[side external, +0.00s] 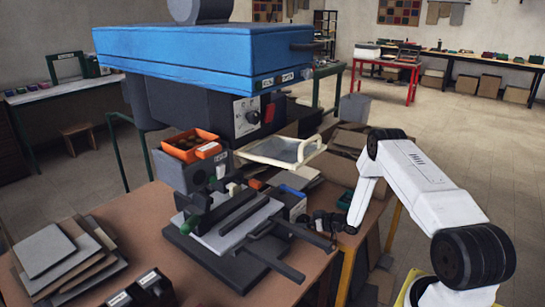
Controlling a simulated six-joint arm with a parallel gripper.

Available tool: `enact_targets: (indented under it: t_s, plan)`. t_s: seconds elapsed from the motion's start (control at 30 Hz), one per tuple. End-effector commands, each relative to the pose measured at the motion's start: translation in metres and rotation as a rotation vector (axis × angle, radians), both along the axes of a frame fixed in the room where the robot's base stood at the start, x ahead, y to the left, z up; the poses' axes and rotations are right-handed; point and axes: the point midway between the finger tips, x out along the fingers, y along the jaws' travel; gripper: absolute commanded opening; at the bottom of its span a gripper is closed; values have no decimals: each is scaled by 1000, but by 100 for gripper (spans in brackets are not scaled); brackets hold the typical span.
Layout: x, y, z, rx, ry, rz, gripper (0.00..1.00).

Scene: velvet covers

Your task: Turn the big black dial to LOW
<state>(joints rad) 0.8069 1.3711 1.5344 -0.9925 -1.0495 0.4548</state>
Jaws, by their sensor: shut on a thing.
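A black dial (252,117) sits on a pale plate on the front of the dark grey machine body, under the blue top. Its pointer setting and lettering are too small to read. My gripper (322,222) is low at the right of the bench, below and to the right of this dial and clearly apart from it.
A red switch (269,112) is right of the dial. A cream tray (268,152) juts out below it. An orange bin (190,148) stands left. Black bars of a fixture (275,260) reach toward my gripper. Boards (45,252) lie front left.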

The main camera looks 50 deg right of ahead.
Motion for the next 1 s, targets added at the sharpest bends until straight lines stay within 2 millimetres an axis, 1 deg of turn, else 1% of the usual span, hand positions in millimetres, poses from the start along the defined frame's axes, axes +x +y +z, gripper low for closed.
enact_targets:
  t_s: [0.27, 0.7, 1.0]
  plan:
    - [0, 1, 1, -164, -1, -1, 28]
    - [0, 4, 0, -503, 0, -1, 28]
    - [0, 4, 0, -660, -1, -2, 28]
